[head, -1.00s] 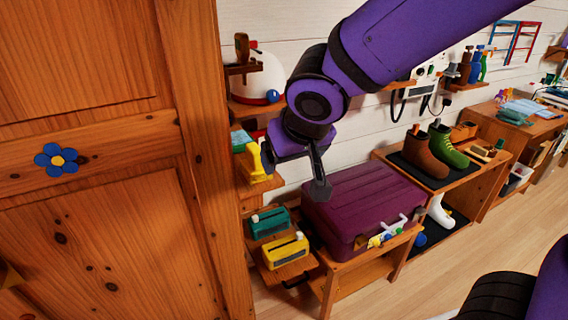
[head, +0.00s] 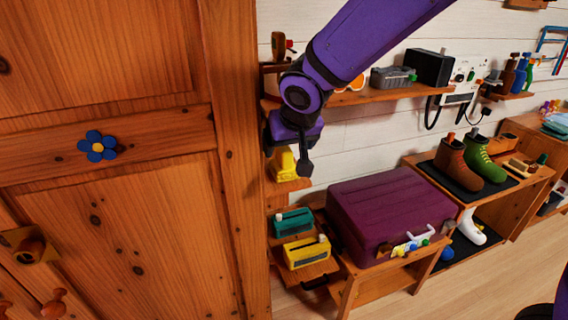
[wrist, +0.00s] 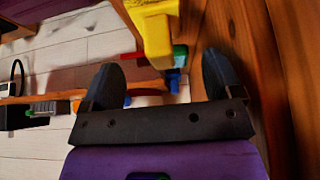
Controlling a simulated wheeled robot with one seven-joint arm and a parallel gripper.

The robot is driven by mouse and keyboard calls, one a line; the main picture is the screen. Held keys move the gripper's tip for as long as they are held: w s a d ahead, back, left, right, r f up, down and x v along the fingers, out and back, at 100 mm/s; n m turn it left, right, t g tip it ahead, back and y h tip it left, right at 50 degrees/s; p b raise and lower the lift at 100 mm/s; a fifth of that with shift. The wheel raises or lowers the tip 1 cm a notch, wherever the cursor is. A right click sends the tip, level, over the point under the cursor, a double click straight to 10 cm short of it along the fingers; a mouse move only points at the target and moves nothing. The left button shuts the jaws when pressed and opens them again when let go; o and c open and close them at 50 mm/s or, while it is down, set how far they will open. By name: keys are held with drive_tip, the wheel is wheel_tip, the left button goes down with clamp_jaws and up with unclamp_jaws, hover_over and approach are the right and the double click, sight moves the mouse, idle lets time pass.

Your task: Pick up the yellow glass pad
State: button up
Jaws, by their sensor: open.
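A small yellow object (head: 285,163) stands on a small wooden shelf beside the wardrobe in the head view. A larger yellow box-like item (head: 306,252) sits on the lower shelf; I cannot tell for certain which of the two is the glass pad. My gripper (head: 305,165) hangs just right of the upper yellow object in the picture, pointing down, seen side-on. In the wrist view my gripper (wrist: 163,80) has its two dark fingers wide apart with nothing between them. A yellow object (wrist: 155,32) shows beyond the fingertips, cut by the top edge.
A wooden wardrobe (head: 150,210) stands close on the left. A teal box-like item (head: 293,222) is behind the lower yellow one. A purple suitcase (head: 390,212) lies on a low bench to the right. A wall shelf (head: 385,96) runs behind my arm.

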drive_tip(key=shift+w+a, duration=0.15)
drive_tip(key=shift+w, duration=0.35)
drive_tip(key=shift+x, duration=2.55)
drive_tip(key=shift+w, duration=0.1)
drive_tip(key=c, duration=1)
drive_tip(key=shift+r, duration=0.1)
drive_tip(key=shift+r, duration=0.85)
wheel_tip(320, 180, up, 2)
drive_tip(key=s+d, duration=0.1)
drive_tip(key=s, duration=0.4)
drive_tip(key=s+d, duration=0.2)
drive_tip(key=s, duration=0.3)
drive_tip(key=s+d+r, duration=0.1)
drive_tip(key=s, duration=0.4)
drive_tip(key=shift+s+d+r, duration=0.1)
drive_tip(key=shift+s+d, duration=0.1)
